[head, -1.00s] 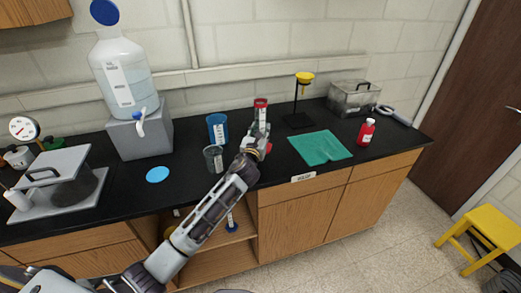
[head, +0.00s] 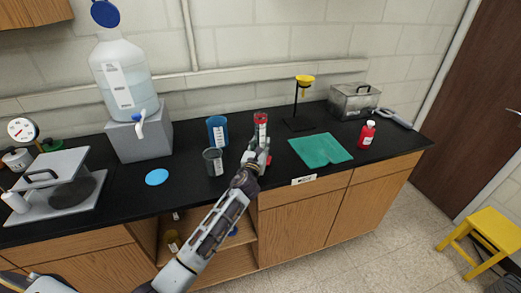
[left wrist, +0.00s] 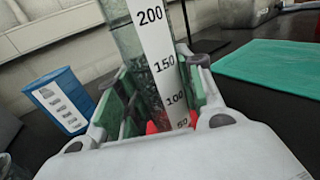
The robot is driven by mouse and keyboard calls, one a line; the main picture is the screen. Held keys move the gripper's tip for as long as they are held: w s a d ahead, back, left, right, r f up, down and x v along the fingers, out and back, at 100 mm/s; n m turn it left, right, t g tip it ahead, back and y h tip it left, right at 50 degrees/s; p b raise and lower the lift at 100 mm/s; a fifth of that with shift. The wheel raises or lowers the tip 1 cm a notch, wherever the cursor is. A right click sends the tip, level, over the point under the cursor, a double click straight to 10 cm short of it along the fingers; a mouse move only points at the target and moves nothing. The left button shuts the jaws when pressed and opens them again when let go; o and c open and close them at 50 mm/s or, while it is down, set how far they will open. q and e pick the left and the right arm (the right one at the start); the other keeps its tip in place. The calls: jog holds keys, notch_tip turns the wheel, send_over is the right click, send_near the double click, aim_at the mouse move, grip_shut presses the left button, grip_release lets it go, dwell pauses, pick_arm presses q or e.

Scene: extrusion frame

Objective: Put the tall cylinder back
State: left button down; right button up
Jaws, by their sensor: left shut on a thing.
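The tall cylinder (head: 262,130) is clear, with a red top and a red base, and stands about upright over the black counter. A white scale strip shows on the cylinder (left wrist: 155,45) in the left wrist view. My left gripper (head: 260,150) is shut on its lower part, with the green finger pads (left wrist: 162,98) on either side of it. A bit of red base shows low between the fingers. I cannot tell whether the base touches the counter. My right gripper is not in view.
A blue beaker (head: 217,131) and a grey beaker (head: 213,162) stand left of the cylinder. A green cloth (head: 320,149), a black stand with a yellow funnel (head: 305,79) and a red bottle (head: 367,133) are to the right. A blue disc (head: 157,177) lies on open counter.

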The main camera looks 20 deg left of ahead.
pick_arm(q)
jog(key=shift+f, duration=0.8)
jog(key=shift+f, duration=0.15)
jog(key=c, duration=0.9)
grip_release()
jog(key=shift+s, duration=0.1)
jog(key=shift+s+d+b, duration=0.2)
jog(key=shift+s+b, duration=0.05)
jog(key=shift+s, duration=2.75)
jog(key=shift+s+d+b, duration=0.2)
jog(key=shift+s+b, duration=0.05)
jog(key=shift+s, duration=2.7)
